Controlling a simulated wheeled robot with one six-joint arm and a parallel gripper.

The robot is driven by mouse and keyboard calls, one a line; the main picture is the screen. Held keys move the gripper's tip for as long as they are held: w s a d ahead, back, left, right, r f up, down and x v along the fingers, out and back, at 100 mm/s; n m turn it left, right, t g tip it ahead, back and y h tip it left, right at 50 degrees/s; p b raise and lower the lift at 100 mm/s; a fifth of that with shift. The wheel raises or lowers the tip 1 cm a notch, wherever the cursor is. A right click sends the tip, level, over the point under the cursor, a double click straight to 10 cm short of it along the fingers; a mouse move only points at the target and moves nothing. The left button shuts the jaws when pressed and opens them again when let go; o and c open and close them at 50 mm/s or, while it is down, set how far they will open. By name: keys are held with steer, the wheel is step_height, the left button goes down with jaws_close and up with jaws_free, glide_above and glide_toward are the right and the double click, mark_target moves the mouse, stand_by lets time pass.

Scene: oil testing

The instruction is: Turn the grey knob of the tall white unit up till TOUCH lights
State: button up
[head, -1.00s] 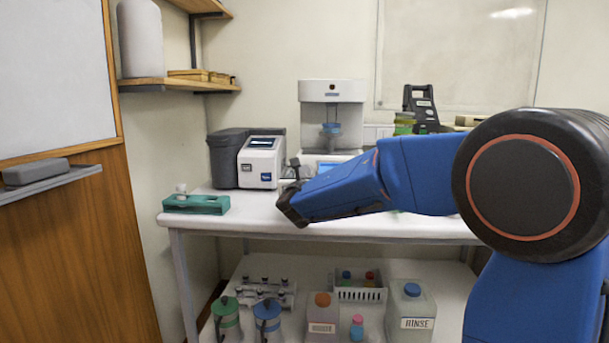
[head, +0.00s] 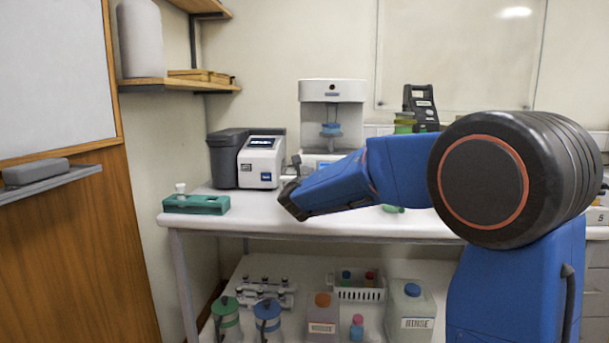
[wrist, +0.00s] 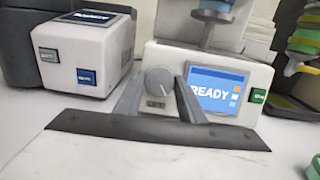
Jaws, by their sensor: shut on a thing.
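The tall white unit (head: 332,100) stands at the back of the bench, its lower front partly hidden by my arm in the head view. In the wrist view its lower front (wrist: 245,112) carries the grey knob (wrist: 158,80) and a blue screen (wrist: 213,91) reading READY. My gripper (wrist: 159,84) has one finger on each side of the knob and is shut on it. The fingers partly cover the knob's surroundings and the screen's left edge.
A smaller white device (head: 261,162) with a dark back stands left of the unit. A teal rack (head: 196,205) sits at the bench's left end. A green-banded item (wrist: 303,45) is close on the right. The bench front is clear.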

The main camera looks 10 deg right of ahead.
steer(key=shift+m+h, duration=0.6)
steer(key=shift+m, duration=1.3)
steer(key=o, duration=1)
steer(key=shift+o, duration=0.2)
steer(key=shift+s+a, duration=0.1)
steer(key=v, duration=1.7)
steer(key=shift+s+r, duration=0.15)
steer(key=shift+r, duration=0.15)
